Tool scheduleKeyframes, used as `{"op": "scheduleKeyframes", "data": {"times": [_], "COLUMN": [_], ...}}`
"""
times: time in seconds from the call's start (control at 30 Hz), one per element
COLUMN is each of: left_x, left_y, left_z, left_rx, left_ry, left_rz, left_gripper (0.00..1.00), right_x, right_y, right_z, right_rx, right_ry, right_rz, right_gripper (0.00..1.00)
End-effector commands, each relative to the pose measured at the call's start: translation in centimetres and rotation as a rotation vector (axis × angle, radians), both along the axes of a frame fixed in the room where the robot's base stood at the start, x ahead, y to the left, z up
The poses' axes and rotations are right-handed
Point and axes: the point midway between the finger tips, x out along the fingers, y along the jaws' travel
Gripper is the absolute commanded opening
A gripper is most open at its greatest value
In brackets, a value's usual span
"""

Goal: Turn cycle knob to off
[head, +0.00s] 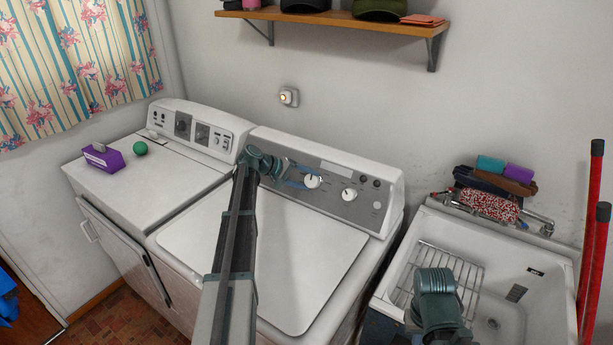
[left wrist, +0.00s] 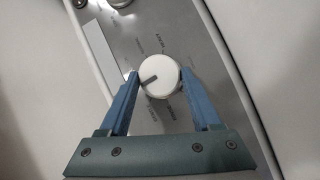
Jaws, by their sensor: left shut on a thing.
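The cycle knob (head: 312,181) is a round white dial on the grey control panel of the right-hand machine. My left gripper (head: 306,180) reaches over the machine's lid to the panel. In the left wrist view its two blue fingers (left wrist: 159,77) are shut on the knob, one on each side. A teal part of my right arm shows over the sink; its fingers are not visible.
A second white knob (head: 349,194) sits right of the cycle knob on the same panel. A purple box (head: 103,158) and a green ball (head: 140,148) lie on the left machine. A sink (head: 500,285) with a wire rack stands at right. The lid (head: 290,250) is bare.

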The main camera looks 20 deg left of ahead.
Motion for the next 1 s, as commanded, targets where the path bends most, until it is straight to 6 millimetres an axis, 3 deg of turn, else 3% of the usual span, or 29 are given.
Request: {"op": "scheduleKeyframes", "data": {"times": [0.73,0.77,0.9,1.0], "left_x": [0.08,0.08,0.07,0.05], "left_y": [0.0,0.0,-0.02,-0.02], "left_z": [0.06,0.06,0.06,0.05], "left_rx": [0.071,0.071,0.07,0.07], "left_ry": [-0.01,-0.01,-0.009,-0.009], "left_rz": [-0.04,-0.04,-0.039,-0.039], "left_gripper": [0.09,0.66,0.92,0.95], "right_x": [0.0,0.0,0.0,0.0], "right_y": [0.0,0.0,0.0,0.0], "right_z": [0.81,0.81,0.81,0.81], "right_rx": [0.0,0.0,0.0,0.0], "right_ry": [0.0,0.0,0.0,0.0], "right_rz": [0.0,0.0,0.0,0.0], "right_gripper": [0.0,0.0,0.0,0.0]}}
